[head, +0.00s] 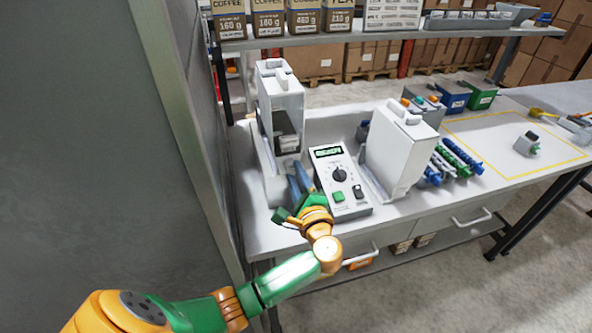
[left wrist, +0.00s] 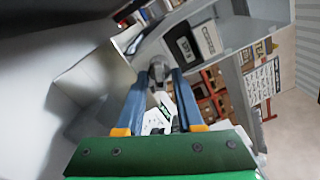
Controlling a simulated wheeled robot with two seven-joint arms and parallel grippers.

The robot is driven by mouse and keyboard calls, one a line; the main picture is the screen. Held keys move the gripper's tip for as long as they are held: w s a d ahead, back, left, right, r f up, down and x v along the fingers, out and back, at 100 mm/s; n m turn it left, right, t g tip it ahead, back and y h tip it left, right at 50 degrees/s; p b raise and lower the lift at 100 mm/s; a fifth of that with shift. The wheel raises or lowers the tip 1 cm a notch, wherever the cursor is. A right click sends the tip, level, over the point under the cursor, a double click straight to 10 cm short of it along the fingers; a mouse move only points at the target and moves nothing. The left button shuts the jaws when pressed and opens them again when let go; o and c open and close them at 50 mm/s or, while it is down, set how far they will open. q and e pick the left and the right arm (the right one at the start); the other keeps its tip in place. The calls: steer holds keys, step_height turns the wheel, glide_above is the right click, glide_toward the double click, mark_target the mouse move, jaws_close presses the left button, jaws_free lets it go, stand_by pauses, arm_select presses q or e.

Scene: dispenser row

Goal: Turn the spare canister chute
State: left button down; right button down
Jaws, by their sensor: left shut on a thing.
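A tall white dispenser (head: 283,95) stands at the left end of the bench, with a dark opening in its front. My left gripper (head: 297,185) is at the front foot of this dispenser, with its blue fingers pointing towards it. In the left wrist view, the fingertips close on a small grey rounded part (left wrist: 158,72), which looks like the chute. The gripper hides most of this part in the head view. A second tall white canister (head: 398,150) stands to the right. My right gripper is in neither view.
A white control box (head: 341,183) with a display, dial and green button stands just right of my left gripper. A shelf (head: 330,38) with coffee boxes runs above. Several blue and green tubes (head: 455,160) lie further right. A yellow-outlined area (head: 500,165) holds a small grey item (head: 526,144).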

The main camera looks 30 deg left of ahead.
arm_select(q)
steer(key=shift+m, duration=0.5)
steer(key=c, duration=0.9)
jaws_free()
steer(key=b+v, duration=0.1)
steer(key=v, duration=0.6)
steer(key=shift+d, duration=0.1)
steer(key=shift+f, duration=0.1)
